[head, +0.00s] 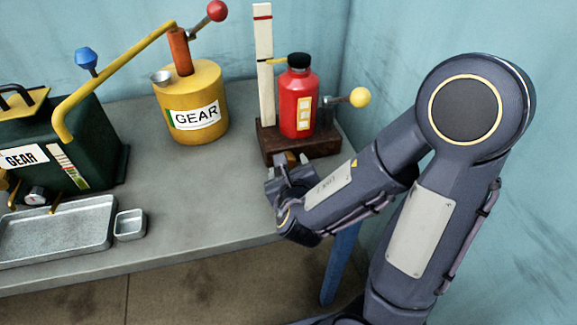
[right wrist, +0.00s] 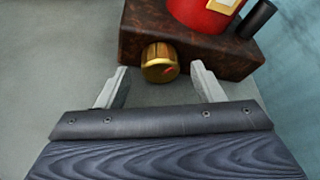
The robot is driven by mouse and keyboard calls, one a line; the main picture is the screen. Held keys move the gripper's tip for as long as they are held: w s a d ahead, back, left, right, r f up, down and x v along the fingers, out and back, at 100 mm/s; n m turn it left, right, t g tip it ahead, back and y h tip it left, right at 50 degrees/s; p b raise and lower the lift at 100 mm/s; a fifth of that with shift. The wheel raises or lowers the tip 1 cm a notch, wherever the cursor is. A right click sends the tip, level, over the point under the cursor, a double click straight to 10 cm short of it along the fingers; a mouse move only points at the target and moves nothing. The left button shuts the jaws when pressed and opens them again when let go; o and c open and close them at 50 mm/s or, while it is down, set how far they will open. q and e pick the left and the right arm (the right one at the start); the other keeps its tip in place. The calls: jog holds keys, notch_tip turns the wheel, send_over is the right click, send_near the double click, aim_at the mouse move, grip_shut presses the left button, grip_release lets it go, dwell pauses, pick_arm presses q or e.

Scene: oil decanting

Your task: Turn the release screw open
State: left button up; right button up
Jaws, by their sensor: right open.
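The release screw is a brass, ribbed knob with a red mark on its face (right wrist: 159,62). It sticks out of the front of the dark brown base block (right wrist: 190,45). In the head view, a bit of the brass screw (head: 292,158) shows just past my right gripper (head: 284,172). The right wrist view shows my right gripper (right wrist: 160,80) open, with its two grey fingers apart and the screw between and slightly beyond their tips. Neither finger visibly touches it. The red bottle jack (head: 297,103) stands on the block. My left gripper is not in view.
A yellow GEAR oil can (head: 192,104) with a long spout stands left of the jack. A dark green GEAR box (head: 75,140), a metal tray (head: 60,228) and a small dish (head: 130,224) are farther left. A yellow-balled lever (head: 360,97) juts right near the wall.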

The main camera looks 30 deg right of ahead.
jog(key=shift+w+d+f, duration=0.2)
jog(key=shift+w, duration=0.25)
jog(key=shift+c, duration=0.3)
jog(key=c, duration=0.9)
jog(key=shift+f+m+y+b, duration=0.1)
jog(key=shift+m+y+b, duration=0.3)
jog(key=shift+b, duration=0.5)
jog(key=m+y+b, duration=0.1)
jog(key=b, duration=0.2)
jog(key=m+y+b, duration=0.1)
jog(key=m+b, duration=0.1)
jog(key=b, duration=0.1)
jog(key=shift+d+t+b, duration=0.2)
jog(key=shift+t+b, duration=0.1)
jog(key=shift+b, duration=0.05)
jog(key=shift+m+y+b, duration=0.4)
jog(key=shift+b, duration=0.3)
jog(key=o, duration=1)
jog(key=shift+s, duration=0.1)
jog(key=shift+c, duration=0.2)
